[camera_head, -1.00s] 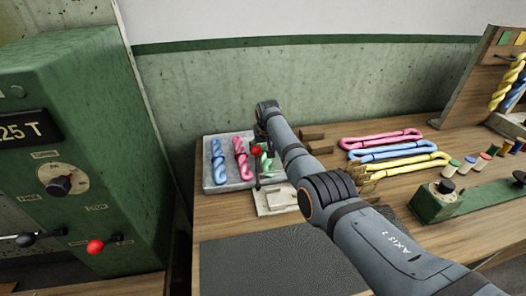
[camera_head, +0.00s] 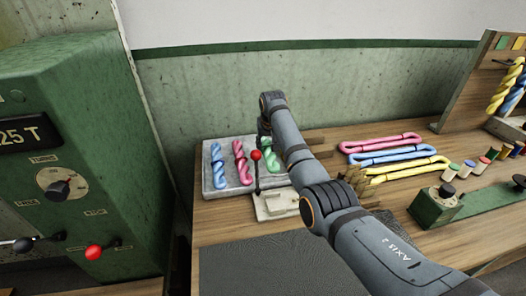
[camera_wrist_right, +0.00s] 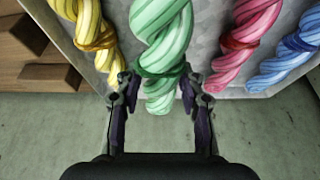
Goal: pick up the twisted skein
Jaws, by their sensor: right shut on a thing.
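Several twisted skeins lie side by side in a grey tray (camera_head: 207,192): a blue one (camera_head: 217,166), a pink one (camera_head: 241,163) and a green one (camera_head: 270,160) show in the head view. My right gripper (camera_wrist_right: 158,88) is shut on the green skein (camera_wrist_right: 162,35) near its end, one finger on each side, in the right wrist view. A yellow twisted skein (camera_wrist_right: 93,28) shows there on the left, with the pink (camera_wrist_right: 245,40) and blue (camera_wrist_right: 288,55) ones on the right. In the head view my right arm hides the yellow one. My left gripper is out of view.
A red-knobbed lever (camera_head: 256,155) on a pale base (camera_head: 270,205) stands before the tray. Pink, blue and yellow loose skeins (camera_head: 385,153) lie to the right, near a green winder (camera_head: 433,204). A green machine (camera_head: 75,130) stands left. A dark mat (camera_head: 280,262) is clear in front.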

